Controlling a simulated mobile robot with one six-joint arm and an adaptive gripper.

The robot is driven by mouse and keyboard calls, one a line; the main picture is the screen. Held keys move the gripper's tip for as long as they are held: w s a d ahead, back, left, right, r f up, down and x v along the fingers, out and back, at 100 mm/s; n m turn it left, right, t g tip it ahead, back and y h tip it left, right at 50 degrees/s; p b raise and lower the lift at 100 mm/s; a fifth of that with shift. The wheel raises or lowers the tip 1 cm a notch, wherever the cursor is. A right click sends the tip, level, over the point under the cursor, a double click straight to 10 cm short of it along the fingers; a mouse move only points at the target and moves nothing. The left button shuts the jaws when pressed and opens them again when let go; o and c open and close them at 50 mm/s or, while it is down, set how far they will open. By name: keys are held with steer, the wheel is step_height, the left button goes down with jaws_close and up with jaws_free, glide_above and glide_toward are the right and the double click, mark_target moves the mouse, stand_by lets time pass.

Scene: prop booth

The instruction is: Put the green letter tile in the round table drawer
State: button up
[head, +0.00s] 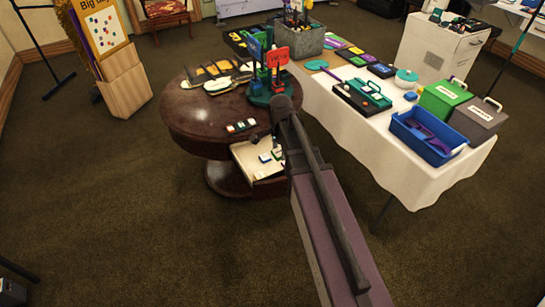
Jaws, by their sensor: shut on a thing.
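The round table (185,125) is dark polished wood on a pedestal. Its drawer (243,158) is pulled out at the front right, with a pale inside. A few small pieces lie in the drawer, among them a white and blue one (265,157); they are too small to read. A short row of small coloured tiles (241,126) lies on the tabletop above the drawer. I cannot pick out the green letter tile for certain. My arm reaches up from the bottom, across the drawer's right side. My gripper does not show; my arm hides that area.
A red sign (278,57) on a green-based stand rises at the table's back right. A white-clothed table (345,128) stands close on the right, with a blue bin (428,137) and green box (443,97). The carpet in front is clear.

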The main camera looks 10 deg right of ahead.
steer(key=shift+d, duration=0.2)
steer(key=shift+w+f+b, duration=0.35)
steer(key=shift+f+b, duration=0.15)
steer(key=b, duration=1.7)
glide_above(274, 172)
step_height(274, 172, down, 17)
steer(key=shift+w+r, duration=0.15)
step_height(274, 172, down, 6)
steer(key=b, duration=0.6)
steer(key=shift+f, duration=0.25)
steer(key=shift+f+b, duration=1.75)
steer(key=shift+b, duration=0.1)
steer(key=shift+f, duration=0.2)
